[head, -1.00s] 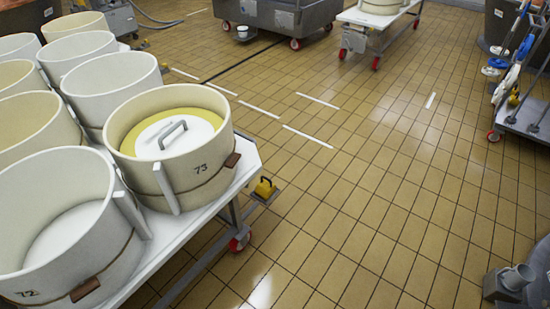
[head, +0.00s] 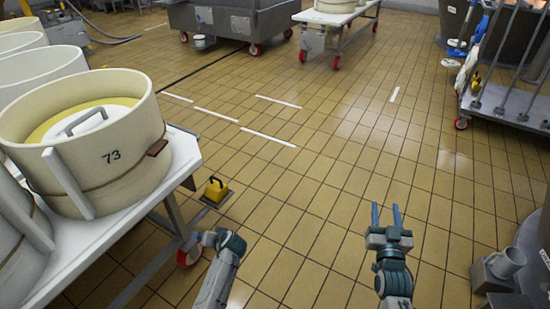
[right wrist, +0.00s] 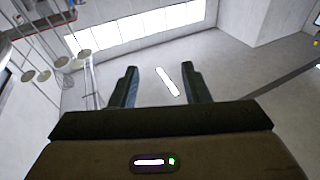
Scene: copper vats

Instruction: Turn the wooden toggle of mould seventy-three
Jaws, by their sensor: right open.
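Mould seventy-three (head: 112,178) is a cream round mould with a dark "73" on its side, upright on the white table at the left of the head view. Its wooden toggle (head: 158,147) is a small brown block on the dark band, at the mould's right side. A yellowish rim and a white lid with a grey handle (head: 82,121) show inside. My right gripper (head: 386,212) is open and empty over the floor, well right of the toggle and apart from it. Its two fingers also show in the right wrist view (right wrist: 160,85). My left gripper's fingers do not show.
Other cream moulds (head: 40,76) stand close behind on the white table (head: 186,160). A yellow object (head: 215,190) sits by the table's edge. A grey vat on wheels (head: 235,22) and carts stand farther back. The tiled floor in the middle is clear.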

